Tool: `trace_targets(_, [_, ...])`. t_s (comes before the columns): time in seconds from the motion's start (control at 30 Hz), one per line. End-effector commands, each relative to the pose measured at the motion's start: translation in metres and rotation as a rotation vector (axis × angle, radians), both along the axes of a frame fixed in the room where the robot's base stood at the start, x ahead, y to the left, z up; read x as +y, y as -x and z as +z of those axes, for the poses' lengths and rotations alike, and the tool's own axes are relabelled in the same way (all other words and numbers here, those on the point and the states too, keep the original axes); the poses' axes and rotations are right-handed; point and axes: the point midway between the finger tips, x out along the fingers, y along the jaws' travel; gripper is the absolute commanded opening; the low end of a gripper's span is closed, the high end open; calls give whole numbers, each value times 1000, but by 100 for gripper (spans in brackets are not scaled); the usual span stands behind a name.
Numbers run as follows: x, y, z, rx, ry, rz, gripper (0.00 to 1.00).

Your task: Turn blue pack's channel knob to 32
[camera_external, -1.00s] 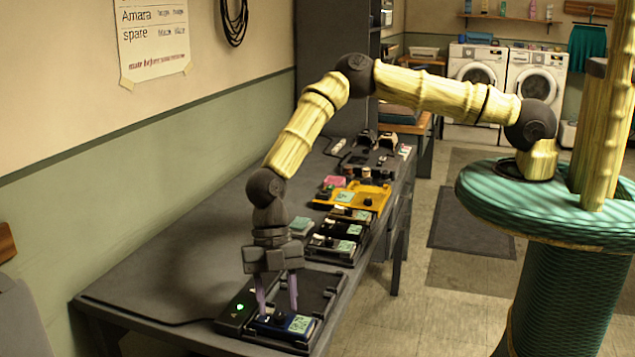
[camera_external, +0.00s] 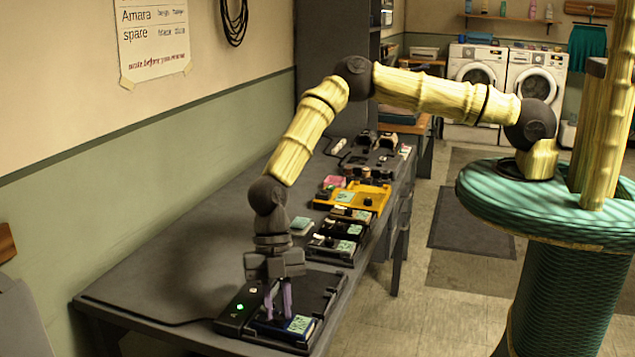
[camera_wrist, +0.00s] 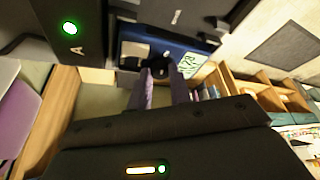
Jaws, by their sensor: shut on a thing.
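The blue pack (camera_external: 263,327) sits in a black tray-like cradle at the near end of the grey bench. Its blue face (camera_wrist: 150,38) fills the upper middle of the wrist view. Its small green display (camera_external: 299,324) shows dark characters, also in the wrist view (camera_wrist: 191,65), but I cannot read them surely. My gripper (camera_external: 278,316) points down over the pack, its purple fingers close together. In the wrist view my gripper (camera_wrist: 161,80) is shut on the pack's dark round channel knob (camera_wrist: 160,68), beside the display. The knob's pointer is hidden.
The black cradle (camera_external: 323,283) has a green-lit block (camera_external: 236,308) marked A beside the pack. Further along the bench stand a black pack (camera_external: 331,249), an orange tray (camera_external: 372,193) and other gear. The bench's left side is clear.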

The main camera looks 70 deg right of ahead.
Motion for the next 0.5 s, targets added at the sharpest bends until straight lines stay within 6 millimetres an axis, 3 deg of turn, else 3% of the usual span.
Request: trace_targets(0.5, [0, 1, -1, 0, 1, -63, 0])
